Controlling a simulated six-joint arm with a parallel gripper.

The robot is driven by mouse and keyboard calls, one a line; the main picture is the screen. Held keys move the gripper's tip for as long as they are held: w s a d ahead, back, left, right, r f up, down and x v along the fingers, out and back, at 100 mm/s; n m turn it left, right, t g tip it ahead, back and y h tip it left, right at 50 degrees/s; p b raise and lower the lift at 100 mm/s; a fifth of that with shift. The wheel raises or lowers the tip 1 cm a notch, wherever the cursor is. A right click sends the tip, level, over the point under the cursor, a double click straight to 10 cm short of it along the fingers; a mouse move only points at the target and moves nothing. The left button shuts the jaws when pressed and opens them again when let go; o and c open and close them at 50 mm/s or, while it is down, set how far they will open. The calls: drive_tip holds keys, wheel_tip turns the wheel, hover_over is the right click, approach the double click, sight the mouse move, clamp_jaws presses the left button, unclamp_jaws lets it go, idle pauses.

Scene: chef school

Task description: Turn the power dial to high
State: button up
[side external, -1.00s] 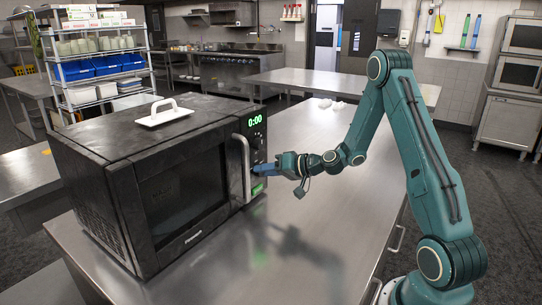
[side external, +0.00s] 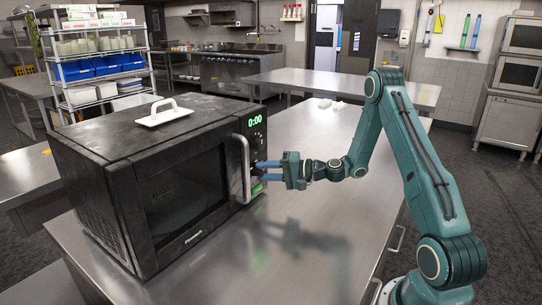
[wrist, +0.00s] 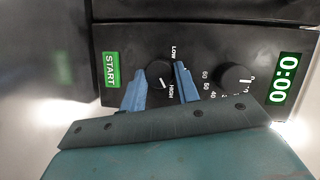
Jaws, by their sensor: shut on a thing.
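The black microwave (side external: 115,130) stands on the steel table at the left, its control panel to the right of the door handle. My gripper (side external: 262,171) reaches the panel from the right. In the wrist view, the dark round power dial (wrist: 159,73) sits between LOW and HIGH labels. My gripper's blue fingers (wrist: 160,85) are either side of it, shut on it. A white mark on the dial appears to point toward HIGH. In the side view my fingers and the handle hide the dial.
The timer dial (wrist: 235,77) is close beside my right finger in the wrist view. The green START button (wrist: 111,69) is to the left, and the green display (wrist: 286,78) reads 0:00. The door handle (side external: 243,168) stands out near my fingers.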

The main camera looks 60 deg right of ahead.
drive_tip(key=o, duration=0.7)
drive_tip(key=shift+s, duration=0.1)
drive_tip(key=shift+v, duration=3.7)
